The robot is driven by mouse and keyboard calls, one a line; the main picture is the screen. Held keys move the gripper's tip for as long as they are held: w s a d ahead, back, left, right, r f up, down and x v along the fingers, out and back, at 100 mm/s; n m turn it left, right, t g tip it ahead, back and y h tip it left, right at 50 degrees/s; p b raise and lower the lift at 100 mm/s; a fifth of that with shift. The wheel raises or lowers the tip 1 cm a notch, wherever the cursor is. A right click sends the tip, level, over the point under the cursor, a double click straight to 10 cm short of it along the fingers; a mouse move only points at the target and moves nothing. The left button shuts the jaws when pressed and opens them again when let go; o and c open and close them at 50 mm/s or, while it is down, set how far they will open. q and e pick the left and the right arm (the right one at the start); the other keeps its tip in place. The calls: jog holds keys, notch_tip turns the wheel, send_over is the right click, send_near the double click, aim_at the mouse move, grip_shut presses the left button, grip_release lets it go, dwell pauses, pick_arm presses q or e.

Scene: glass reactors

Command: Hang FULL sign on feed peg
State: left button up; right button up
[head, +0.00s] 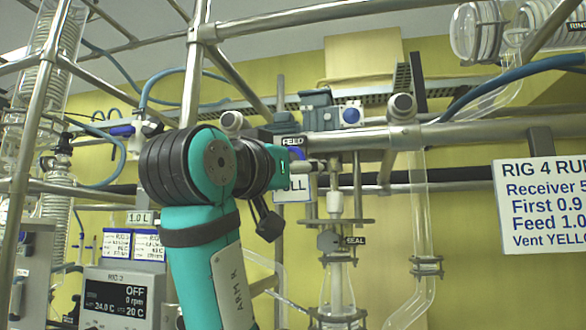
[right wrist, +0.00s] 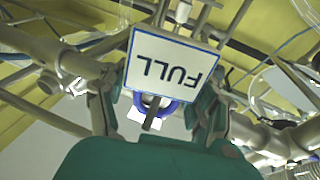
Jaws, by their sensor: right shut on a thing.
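The white FULL sign (right wrist: 172,62) has a blue border and shows upside down in the right wrist view. In the head view it is mostly hidden behind my right arm, with only the letters "LL" on its right part (head: 296,188) showing. My right gripper (right wrist: 159,100) is shut on the sign, with a finger at each side. In the head view the gripper (head: 291,168) is just below the FEED label (head: 292,141). A blue ring (right wrist: 172,107) and a grey bar show between the fingers. I cannot tell whether the ring is around the feed peg. My left gripper is out of view.
A metal rail (head: 460,134) runs beside the gripper. Glass tubing with a SEAL tag (head: 355,240) stands close on the right. A RIG 4 notice (head: 545,204) is at far right, and a control box (head: 123,300) is at lower left.

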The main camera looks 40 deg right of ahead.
jog(key=shift+w+d+f+b, duration=0.1)
jog(key=shift+f+b, duration=0.45)
jog(key=shift+f, duration=0.05)
dwell(0.7)
dwell(0.5)
jog(key=o, duration=1.3)
jog(key=shift+c, duration=1.1)
jog(key=b+v, duration=0.2)
jog(key=v, duration=0.5)
